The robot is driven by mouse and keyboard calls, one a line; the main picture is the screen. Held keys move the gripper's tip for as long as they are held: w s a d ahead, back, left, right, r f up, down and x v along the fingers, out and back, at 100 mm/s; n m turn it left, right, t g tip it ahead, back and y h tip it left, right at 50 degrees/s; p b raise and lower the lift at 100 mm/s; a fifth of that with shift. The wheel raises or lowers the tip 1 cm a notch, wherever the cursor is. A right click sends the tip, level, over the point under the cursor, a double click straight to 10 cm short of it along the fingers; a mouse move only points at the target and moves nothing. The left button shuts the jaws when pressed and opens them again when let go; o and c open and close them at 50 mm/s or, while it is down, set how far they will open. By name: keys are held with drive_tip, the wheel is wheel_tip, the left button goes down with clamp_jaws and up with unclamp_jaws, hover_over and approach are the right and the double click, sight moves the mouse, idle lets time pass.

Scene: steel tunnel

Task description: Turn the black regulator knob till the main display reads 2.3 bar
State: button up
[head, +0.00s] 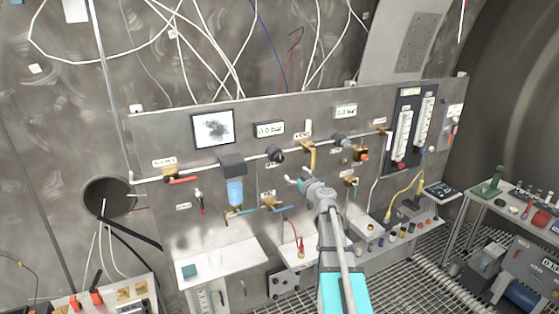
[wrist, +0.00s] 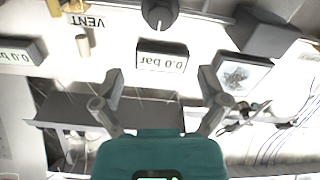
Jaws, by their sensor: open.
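The black regulator knob (head: 275,156) sits on the pipe along the steel panel, below a display reading 0.0 bar (head: 269,129). In the wrist view, which is upside down, the knob (wrist: 160,12) is at the top edge, partly cut off, and the 0.0 bar display (wrist: 162,57) is between the fingers in the picture. A second display (head: 345,111) is further right; in the wrist view it (wrist: 20,53) also seems to read 0.0. My gripper (head: 298,178) is open and empty, below and right of the knob, apart from it. In the wrist view my gripper (wrist: 161,82) has its fingers wide apart.
A brass valve (head: 308,155) stands on the pipe right of the knob. A blue filter bowl (head: 235,190) hangs left of it. A white shelf (head: 219,259) juts out below. Flow meters (head: 412,130) are at right.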

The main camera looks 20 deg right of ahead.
sight(280, 159)
drive_tip(key=w, duration=1.3)
drive_tip(key=shift+w+a, duration=0.2)
drive_tip(key=shift+w, duration=0.05)
drive_tip(key=c, duration=1.1)
drive_tip(key=shift+c, duration=0.2)
